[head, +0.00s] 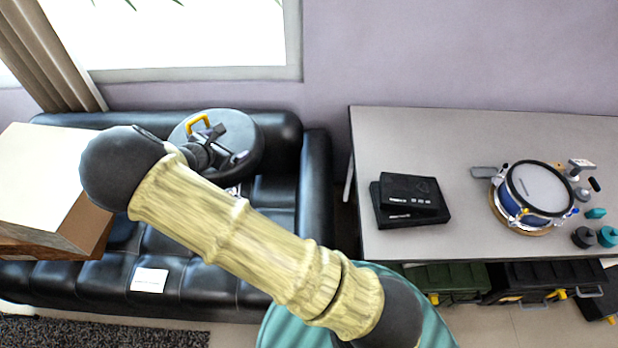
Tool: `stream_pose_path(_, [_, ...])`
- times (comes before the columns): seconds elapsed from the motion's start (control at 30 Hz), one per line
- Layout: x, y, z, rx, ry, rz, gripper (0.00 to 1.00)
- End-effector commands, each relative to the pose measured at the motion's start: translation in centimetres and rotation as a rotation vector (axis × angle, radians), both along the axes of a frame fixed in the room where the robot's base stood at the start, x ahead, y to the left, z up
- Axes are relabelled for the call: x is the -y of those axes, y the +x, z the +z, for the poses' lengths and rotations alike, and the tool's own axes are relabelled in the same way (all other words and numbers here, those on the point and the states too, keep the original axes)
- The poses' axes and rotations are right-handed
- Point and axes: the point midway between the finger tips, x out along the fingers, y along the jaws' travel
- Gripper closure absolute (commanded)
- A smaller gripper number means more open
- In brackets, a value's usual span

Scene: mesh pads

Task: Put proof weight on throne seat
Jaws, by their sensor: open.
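The throne seat (251,132) looks to be the round dark disc at the black sofa, under the end of my arm. A yellow handle (199,123) shows over its left part, just behind my gripper. It may belong to the proof weight, but its body is hidden by my gripper and wrist, so I cannot tell. My gripper (232,146) is open over the disc, beside the yellow handle. I cannot tell whether it touches anything.
A box with a cream top (48,175) stands at the left on the sofa (100,285). A white card (150,280) lies on the sofa. The grey table (440,145) at right holds black cases (412,198), a blue drum (538,190) and several small items. Toolboxes (445,282) sit below.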

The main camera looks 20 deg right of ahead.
Motion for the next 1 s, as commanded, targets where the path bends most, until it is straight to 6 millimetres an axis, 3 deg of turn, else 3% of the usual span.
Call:
stream_pose_path(0.03, [2.9,-1.1,0.6,-0.007,0.099,-0.122,0.00])
stream_pose_path(0.1, [5.7,-2.9,1.0,-0.013,0.228,-0.280,0.00])
stream_pose_path(0.2, [9.1,-5.8,1.8,-0.011,0.403,-0.501,0.00])
stream_pose_path(0.4, [13.6,-12.1,4.0,0.025,0.729,-0.926,0.00])
stream_pose_path(0.6, [15.7,-18.4,6.9,0.098,1.018,-1.318,0.00])
stream_pose_path(0.8, [16.5,-24.2,9.6,0.209,1.267,-1.667,0.00])
stream_pose_path(1.0, [16.5,-27.2,10.7,0.288,1.389,-1.853,0.00])
